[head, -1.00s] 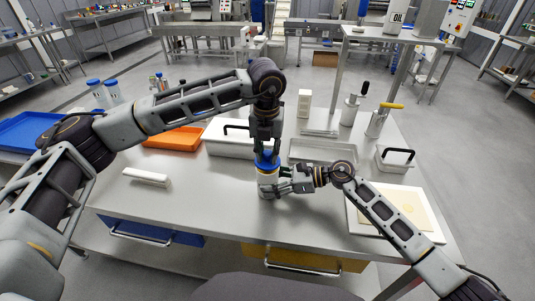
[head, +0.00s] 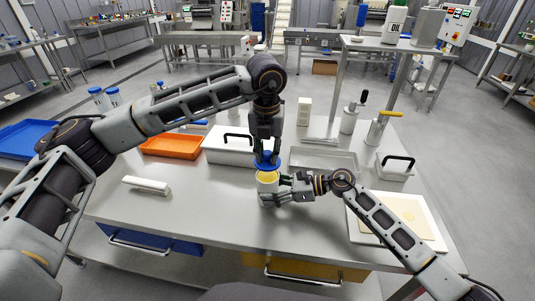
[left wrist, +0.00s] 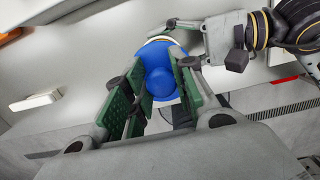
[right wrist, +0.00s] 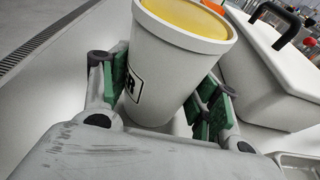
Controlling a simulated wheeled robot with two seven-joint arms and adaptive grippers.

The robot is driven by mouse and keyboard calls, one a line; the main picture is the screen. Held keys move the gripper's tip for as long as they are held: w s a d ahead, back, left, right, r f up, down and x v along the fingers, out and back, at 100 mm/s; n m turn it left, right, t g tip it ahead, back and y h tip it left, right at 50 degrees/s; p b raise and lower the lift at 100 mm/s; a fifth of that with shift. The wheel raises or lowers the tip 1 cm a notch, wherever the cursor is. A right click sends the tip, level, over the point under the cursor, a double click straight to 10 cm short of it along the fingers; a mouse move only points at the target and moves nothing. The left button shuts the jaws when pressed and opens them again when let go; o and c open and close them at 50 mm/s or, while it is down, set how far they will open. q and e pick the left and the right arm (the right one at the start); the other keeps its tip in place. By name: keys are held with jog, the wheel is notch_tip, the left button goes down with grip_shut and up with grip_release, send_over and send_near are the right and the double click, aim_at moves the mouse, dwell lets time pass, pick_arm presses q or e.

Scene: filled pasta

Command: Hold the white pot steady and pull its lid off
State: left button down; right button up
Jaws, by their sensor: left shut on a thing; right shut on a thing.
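My right gripper (head: 279,191) is shut on the pot's side, one green-padded finger on each side (right wrist: 165,95). The blue lid (head: 267,161) is above the pot's rim, apart from it. My left gripper (head: 267,152) points down and is shut on the lid's knob; in the left wrist view the lid (left wrist: 160,70) sits between the green fingers and hides most of the pot.
A white box with a black handle (head: 230,145) and an orange tray (head: 172,146) stand behind to the left. A shallow metal tray (head: 330,158) is behind to the right. A white board (head: 358,207) lies at the right. The table's left front is mostly clear.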

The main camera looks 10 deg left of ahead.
pick_arm(q)
jog(key=shift+r, duration=0.1)
pick_arm(e)
jog(key=shift+f, duration=0.15)
jog(key=o, duration=1)
jog(key=shift+o, duration=0.2)
jog(key=shift+d, duration=0.1)
jog(key=shift+v, duration=6)
pick_arm(q)
jog(key=shift+r, duration=0.15)
pick_arm(e)
jog(key=shift+r, duration=0.25)
pick_arm(q)
notch_tip(320, 180, up, 9)
jog(key=p, duration=0.9)
pick_arm(e)
notch_tip(320, 180, up, 9)
pick_arm(q)
jog(key=shift+r+p, duration=0.3)
jog(key=shift+p, duration=0.2)
pick_arm(e)
jog(key=shift+r, duration=0.3)
